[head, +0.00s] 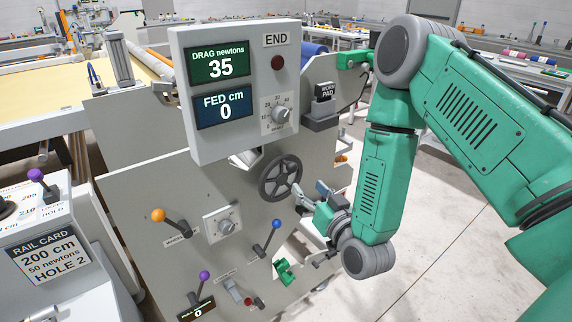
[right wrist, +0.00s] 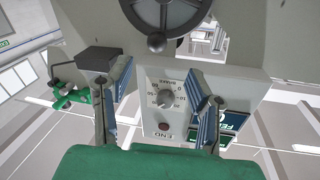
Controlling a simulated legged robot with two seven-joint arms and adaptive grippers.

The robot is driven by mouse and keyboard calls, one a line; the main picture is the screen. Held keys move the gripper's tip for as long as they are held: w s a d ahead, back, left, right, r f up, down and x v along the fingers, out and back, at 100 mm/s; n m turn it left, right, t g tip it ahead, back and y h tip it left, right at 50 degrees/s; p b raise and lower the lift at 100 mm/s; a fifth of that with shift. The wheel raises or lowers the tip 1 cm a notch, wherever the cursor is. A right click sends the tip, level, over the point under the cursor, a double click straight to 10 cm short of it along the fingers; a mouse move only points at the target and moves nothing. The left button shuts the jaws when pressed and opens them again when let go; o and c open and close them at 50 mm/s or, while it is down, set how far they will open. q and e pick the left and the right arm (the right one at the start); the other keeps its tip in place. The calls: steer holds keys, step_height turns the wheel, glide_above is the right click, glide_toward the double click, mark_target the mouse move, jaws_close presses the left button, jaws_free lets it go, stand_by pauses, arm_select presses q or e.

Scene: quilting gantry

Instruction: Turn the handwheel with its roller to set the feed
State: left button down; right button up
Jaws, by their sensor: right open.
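The dark handwheel (head: 281,178) is on the grey side plate under the display box. My right gripper (head: 313,196) is open and empty, just right of the wheel and apart from it. In the right wrist view, the wheel's rim (right wrist: 131,17) shows at the top, with a dark round knob (right wrist: 156,43) at its lower edge, beyond the open fingers (right wrist: 160,80). The display box (head: 182,115) reads DRAG 35 newtons and FED 0 cm. The roller cannot be told clearly. My left gripper is not in view.
A brake dial (head: 280,113) and an END lamp (head: 278,62) are on the box. An orange-knobbed lever (head: 159,215) and a blue-knobbed lever (head: 276,224) stand below. The WORN PAD block (head: 324,92) is above my gripper. A rail card (head: 41,256) reads 200 cm, 50 newtons, HOLE 2.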

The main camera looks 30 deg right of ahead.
mark_target(295, 170)
steer(key=w, duration=0.3)
steer(key=w+d, duration=0.1)
steer(key=w, duration=0.5)
steer(key=shift+w+d+p, duration=0.2)
steer(key=shift+d+p, duration=0.15)
steer(key=shift+w+a, duration=0.1)
steer(key=shift+w, duration=0.4)
steer(key=shift+f, duration=0.1)
jaws_close()
